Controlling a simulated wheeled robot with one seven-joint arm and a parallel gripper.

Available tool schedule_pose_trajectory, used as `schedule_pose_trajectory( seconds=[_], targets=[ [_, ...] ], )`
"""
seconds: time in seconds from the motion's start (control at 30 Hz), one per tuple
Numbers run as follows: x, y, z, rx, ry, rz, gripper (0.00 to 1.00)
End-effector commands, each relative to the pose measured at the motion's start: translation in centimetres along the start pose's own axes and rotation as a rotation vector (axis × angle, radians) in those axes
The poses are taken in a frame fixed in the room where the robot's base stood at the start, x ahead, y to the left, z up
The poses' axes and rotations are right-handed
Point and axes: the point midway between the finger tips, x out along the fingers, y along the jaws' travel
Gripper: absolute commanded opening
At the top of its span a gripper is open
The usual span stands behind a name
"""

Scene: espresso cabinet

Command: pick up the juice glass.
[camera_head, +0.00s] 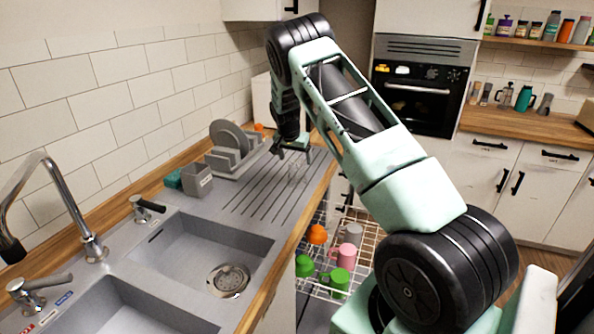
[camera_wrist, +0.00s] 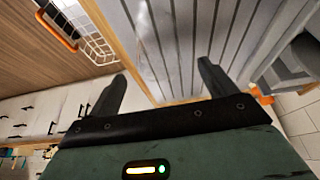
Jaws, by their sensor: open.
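The juice glass (camera_head: 298,171) is clear and hard to make out. It stands on the ridged drainboard near its front edge. In the wrist view a faint, see-through shape that looks like the glass (camera_wrist: 146,36) shows beyond the fingers, near the drainboard's wooden edge. My gripper (camera_head: 290,152) is above the drainboard, close to the glass and slightly above it. In the wrist view my gripper (camera_wrist: 163,72) has its two black fingers wide apart with nothing between them.
A dish rack with plates (camera_head: 229,146) and a grey holder (camera_head: 197,180) stand behind the drainboard. The sink (camera_head: 205,250) and faucet (camera_head: 62,190) are at left. An open dishwasher rack (camera_head: 366,243) with several coloured cups is below the counter. The nearer drainboard is clear.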

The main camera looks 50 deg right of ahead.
Motion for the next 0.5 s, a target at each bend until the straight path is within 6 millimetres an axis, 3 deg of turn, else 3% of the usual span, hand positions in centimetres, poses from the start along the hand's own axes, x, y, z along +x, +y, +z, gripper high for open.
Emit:
schedule_pose_trajectory(
  seconds=[0.5],
  targets=[
    [5.0, 0.1, -0.1, 0.0, -0.001, 0.001, 0.84]
  ],
)
